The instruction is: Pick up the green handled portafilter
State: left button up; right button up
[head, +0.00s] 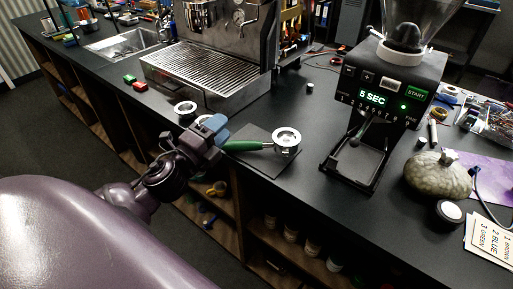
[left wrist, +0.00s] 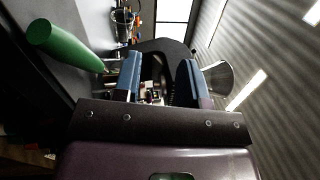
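The green handled portafilter (head: 287,136) lies on a black mat (head: 262,170) on the counter. Its green handle (head: 243,146) points left, toward my left gripper (head: 213,130). In the left wrist view the green handle (left wrist: 65,46) is at the upper left, outside the space between the two blue fingers. My left gripper (left wrist: 160,80) is open, with nothing between its fingers. It is close to the handle's free end; whether they touch is unclear. My right gripper is in neither view.
The grinder (head: 385,105) stands right of the portafilter, and the espresso machine (head: 215,70) stands behind. A small round metal-topped item (head: 185,108) lies behind my left gripper. A grey-green gourd-like object (head: 438,176) and cards (head: 487,240) lie at the right. Open shelves are below the counter's front edge.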

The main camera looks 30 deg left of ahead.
pick_arm(q)
jog(key=w+d+r+m+g+h, duration=0.2)
jog(key=d+r+m+g+h, duration=0.15)
jog(key=m+h, duration=1)
jog(key=m+g+y, duration=0.7)
jog(key=m+g, duration=0.3)
jog(key=m, duration=0.6)
send_near(249, 142)
jog(key=x, duration=0.5)
jog(key=shift+w+d+r, duration=0.1)
jog(key=shift+w+d, duration=0.1)
jog(key=shift+w, duration=0.1)
jog(key=shift+s+f+x, duration=0.1)
jog(key=shift+f+x, duration=0.05)
jog(key=shift+x, duration=1.15)
jog(key=shift+s+f+x, duration=0.1)
jog(key=shift+x, duration=1.2)
jog(key=shift+a, duration=0.15)
grip_shut()
